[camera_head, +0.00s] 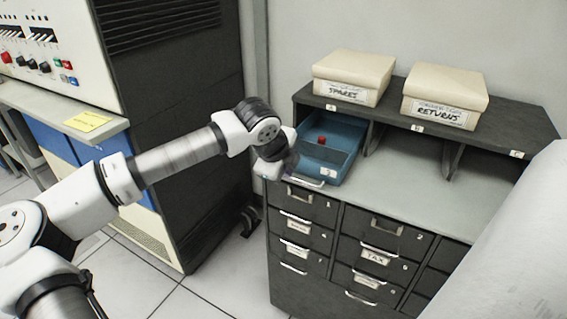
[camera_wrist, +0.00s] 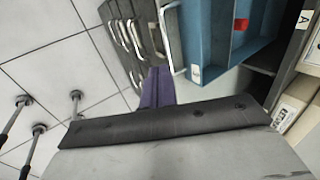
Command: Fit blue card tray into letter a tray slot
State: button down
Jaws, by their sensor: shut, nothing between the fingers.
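The blue card tray (camera_head: 345,158) sits on the cabinet's counter at the left end of the shelf unit. Its back part lies in the slot under the letter A label (camera_head: 331,107), and its front part sticks out over the counter. A small red thing lies inside it. In the wrist view the tray (camera_wrist: 222,50) shows with its pale front handle, and the A label (camera_wrist: 304,18) is at upper right. My gripper (camera_wrist: 157,86) has dark purple fingers, shut and empty, beside the tray's front handle. In the head view the gripper is mostly hidden behind my wrist.
Two cream boxes, marked SPARES (camera_head: 352,75) and RETURNS (camera_head: 445,95), stand on the shelf top. The slots under B and C look empty. The counter (camera_head: 430,185) right of the tray is clear. Drawers with handles (camera_head: 380,250) are below. A tall dark machine cabinet (camera_head: 180,120) stands at left.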

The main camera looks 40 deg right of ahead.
aim_at(294, 180)
jog(key=b+x, duration=0.4)
jog(key=x, duration=0.3)
jog(key=shift+f+b, duration=0.1)
jog(key=shift+b, duration=0.3)
jog(key=shift+d, duration=0.15)
